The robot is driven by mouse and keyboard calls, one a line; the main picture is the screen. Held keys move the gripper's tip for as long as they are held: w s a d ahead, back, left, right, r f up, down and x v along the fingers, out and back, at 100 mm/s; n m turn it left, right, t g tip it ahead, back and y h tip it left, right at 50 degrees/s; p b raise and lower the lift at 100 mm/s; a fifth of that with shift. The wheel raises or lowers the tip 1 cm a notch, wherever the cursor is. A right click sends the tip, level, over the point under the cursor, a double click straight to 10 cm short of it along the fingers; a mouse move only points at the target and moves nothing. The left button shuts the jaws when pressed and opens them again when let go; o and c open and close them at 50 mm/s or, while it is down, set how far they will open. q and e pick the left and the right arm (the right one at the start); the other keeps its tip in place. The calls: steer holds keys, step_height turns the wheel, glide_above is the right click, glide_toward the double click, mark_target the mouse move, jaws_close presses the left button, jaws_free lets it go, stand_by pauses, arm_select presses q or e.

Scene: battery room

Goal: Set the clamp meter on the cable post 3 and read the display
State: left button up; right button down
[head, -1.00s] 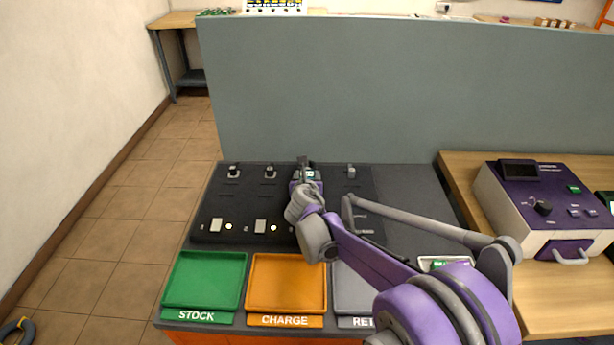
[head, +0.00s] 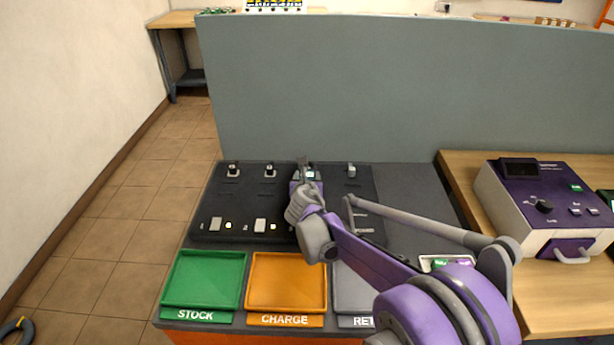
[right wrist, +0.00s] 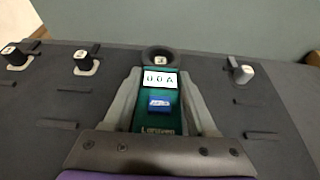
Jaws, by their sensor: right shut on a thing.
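The clamp meter (right wrist: 155,108) has a green body, a blue button and a lit display (right wrist: 160,79) that reads 0.0 A. My right gripper (right wrist: 162,102) is shut on the meter's body, with one finger along each side. The dark clamp ring (right wrist: 148,52) shows at the meter's far end. The top of cable post 3 (right wrist: 161,61), marked 3, shows inside the ring; how low the ring sits on it I cannot tell. In the head view my right gripper (head: 306,180) and the meter's small display (head: 310,174) are over the black panel. My left gripper is not in view.
Other posts stand on the black panel (head: 205,215): two left (head: 233,170) (head: 269,171) and one right (head: 351,171). Green (head: 203,280), orange (head: 287,282) and grey trays (head: 350,290) line the front. A grey partition (head: 400,85) rises behind. A purple-and-white device (head: 535,205) stands right.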

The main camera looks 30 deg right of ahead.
steer(key=shift+f, duration=0.3)
steer(key=shift+c, duration=2.4)
jaws_free()
steer(key=shift+p+v, duration=1.85)
steer(key=shift+v, duration=3.7)
